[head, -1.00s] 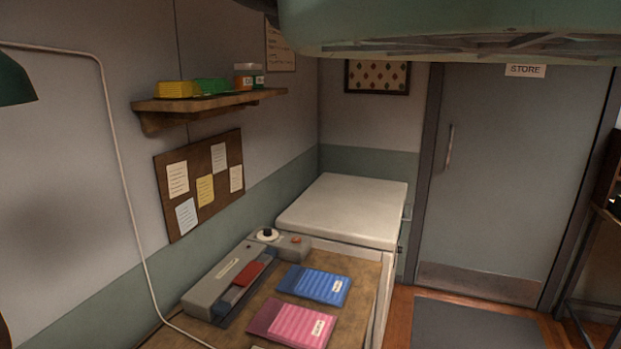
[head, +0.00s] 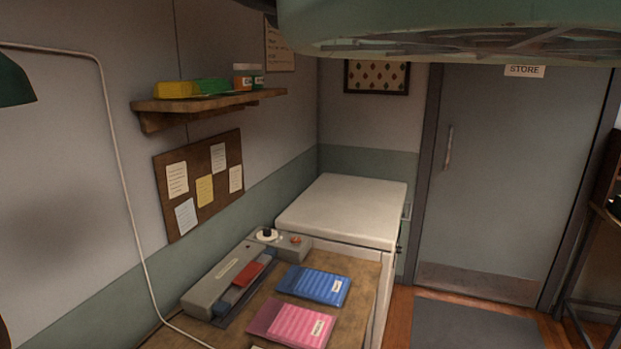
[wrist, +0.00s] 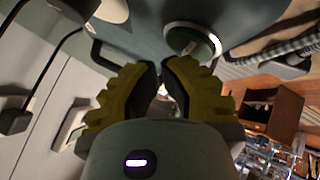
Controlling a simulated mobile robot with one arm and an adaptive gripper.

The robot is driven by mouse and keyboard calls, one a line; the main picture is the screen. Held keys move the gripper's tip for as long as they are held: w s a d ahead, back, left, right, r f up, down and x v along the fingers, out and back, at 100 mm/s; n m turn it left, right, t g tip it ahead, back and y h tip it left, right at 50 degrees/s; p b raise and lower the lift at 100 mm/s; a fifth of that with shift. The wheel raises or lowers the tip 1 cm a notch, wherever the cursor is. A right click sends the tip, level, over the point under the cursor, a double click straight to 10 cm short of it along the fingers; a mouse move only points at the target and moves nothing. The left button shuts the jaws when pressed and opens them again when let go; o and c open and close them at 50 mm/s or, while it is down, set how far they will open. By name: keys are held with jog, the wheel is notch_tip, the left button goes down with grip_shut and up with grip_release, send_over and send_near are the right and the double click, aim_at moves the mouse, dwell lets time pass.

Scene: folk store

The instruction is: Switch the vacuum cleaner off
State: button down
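A dark grey-green rounded body (wrist: 235,14) fills the top of the wrist view. It carries a round green disc (wrist: 190,42) with a pale ring. I cannot tell for sure whether this is the vacuum cleaner; no switch on it can be made out clearly. My gripper (wrist: 163,68) has ridged yellow fingers with dark pads. Its tips are drawn together just below the body, and nothing can be seen held between them. Whether the tips touch the body is unclear. No vacuum cleaner can be made out in the head view, and my gripper is outside it.
The wrist view also shows a ribbed grey strip (wrist: 265,55) and a brown cabinet (wrist: 268,118). In the head view, a grey machine (head: 222,283) and packets (head: 313,285) lie on the bench. Floor with a dark mat (head: 470,325) lies before the closed door (head: 510,170).

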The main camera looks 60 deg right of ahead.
jog(key=shift+f+b, duration=0.5)
jog(key=shift+b, duration=0.6)
jog(key=shift+r, duration=0.2)
jog(key=shift+r+b, duration=0.25)
jog(key=shift+b, duration=0.15)
jog(key=shift+r, duration=0.1)
jog(key=shift+r, duration=3)
